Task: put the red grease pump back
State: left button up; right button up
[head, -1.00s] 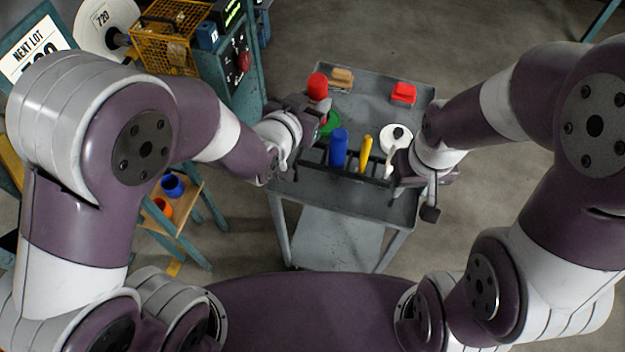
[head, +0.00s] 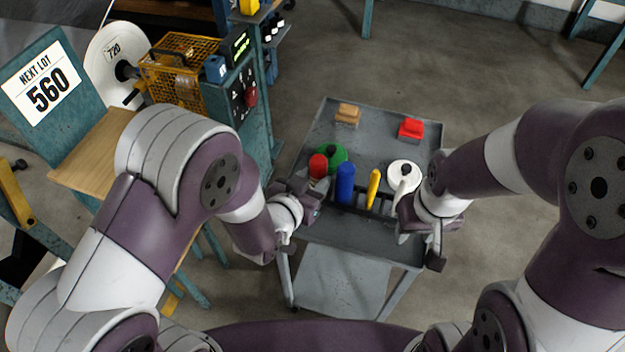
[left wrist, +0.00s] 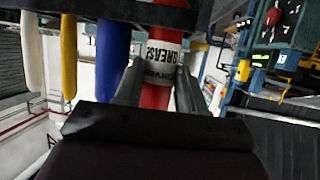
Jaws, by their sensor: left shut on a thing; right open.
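The red grease pump (head: 318,167) is upright at the left end of the dark rack (head: 362,209) on the grey cart, left of a blue pump (head: 345,184). My left gripper (head: 312,192) is shut on it. In the left wrist view, which looks upside down, the red pump (left wrist: 157,95) with its "GREASE" label sits between the fingers, in line with the rack bar (left wrist: 125,10). Whether its end is fully in the rack slot I cannot tell. My right gripper (head: 412,220) is open beside the white tool (head: 402,192) at the rack's right end.
A yellow tool (head: 373,188) stands in the rack. Green (head: 332,154) and white (head: 407,171) rolls lie behind it. A wooden block (head: 347,115) and a red block (head: 411,128) sit at the cart's back. A bench with a yellow cage (head: 180,68) stands left.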

pick_arm(q)
jog(key=o, duration=0.8)
jog(key=shift+f, duration=0.1)
jog(key=shift+r+p, duration=0.35)
jog(key=shift+p, duration=0.05)
jog(key=v, duration=1.2)
jog(key=w+a+f+n+g+y, duration=0.2)
jog(key=a+n+g+y, duration=0.15)
jog(key=a, duration=0.25)
jog(key=s+a+g+y, duration=0.1)
jog(key=a+g, duration=0.1)
jog(key=s+a+r+n+g, duration=0.1)
jog(key=s+a+g, duration=0.1)
jog(key=g, duration=0.1)
jog(key=s+a+g+y, duration=0.1)
jog(key=s+a+g, duration=0.1)
jog(key=a, duration=0.1)
jog(key=shift+s+r+n+y+p, duration=0.1)
jog(key=shift+r+n+y+p, duration=0.05)
jog(key=shift+n+y+p, duration=0.25)
jog(key=shift+r, duration=0.1)
